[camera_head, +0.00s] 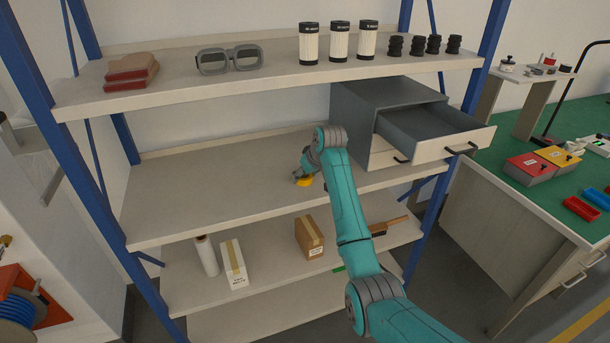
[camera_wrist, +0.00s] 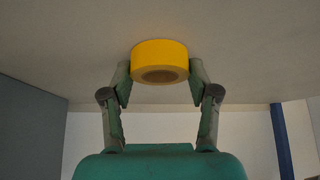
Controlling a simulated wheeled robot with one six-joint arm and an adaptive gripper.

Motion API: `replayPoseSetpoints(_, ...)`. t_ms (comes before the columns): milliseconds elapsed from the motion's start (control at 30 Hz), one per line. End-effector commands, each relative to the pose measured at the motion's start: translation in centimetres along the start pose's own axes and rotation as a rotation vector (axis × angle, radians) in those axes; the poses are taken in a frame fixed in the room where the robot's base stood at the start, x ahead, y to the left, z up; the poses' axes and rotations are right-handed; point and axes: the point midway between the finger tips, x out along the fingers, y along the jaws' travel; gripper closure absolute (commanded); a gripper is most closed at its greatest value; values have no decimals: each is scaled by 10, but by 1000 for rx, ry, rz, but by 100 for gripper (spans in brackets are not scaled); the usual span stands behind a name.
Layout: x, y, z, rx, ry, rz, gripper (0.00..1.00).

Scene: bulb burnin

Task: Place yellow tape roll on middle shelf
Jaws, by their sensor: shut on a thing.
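The yellow tape roll (camera_wrist: 160,56) is between the two fingertips of my gripper (camera_wrist: 160,74) in the wrist view, and the gripper is shut on it. In the head view a small part of the yellow tape roll (camera_head: 304,182) shows below my gripper (camera_head: 302,174). The roll is at the middle shelf (camera_head: 215,185), over or on the bare board left of the grey drawer cabinet. I cannot tell whether it touches the board. The wrist view seems upside down, with the pale board at the top.
The grey drawer cabinet (camera_head: 385,105) stands on the right of the middle shelf with one drawer (camera_head: 440,135) pulled out. The shelf's left part is clear. The upper shelf (camera_head: 180,90) holds goggles (camera_head: 229,59) and canisters. A blue post (camera_head: 75,145) stands at the left.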

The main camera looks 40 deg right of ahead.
Motion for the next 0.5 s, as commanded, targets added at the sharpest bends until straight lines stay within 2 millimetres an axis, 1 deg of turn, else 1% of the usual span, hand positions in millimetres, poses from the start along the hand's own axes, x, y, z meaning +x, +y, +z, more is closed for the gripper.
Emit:
replayPoseSetpoints(167,2,0,1,0,0,0,69)
replayPoseSetpoints(200,2,0,1,0,0,0,33)
replayPoseSetpoints(267,1,0,1,0,0,0,18)
replayPoseSetpoints(300,1,0,1,0,0,0,15)
replayPoseSetpoints(500,1,0,1,0,0,0,15)
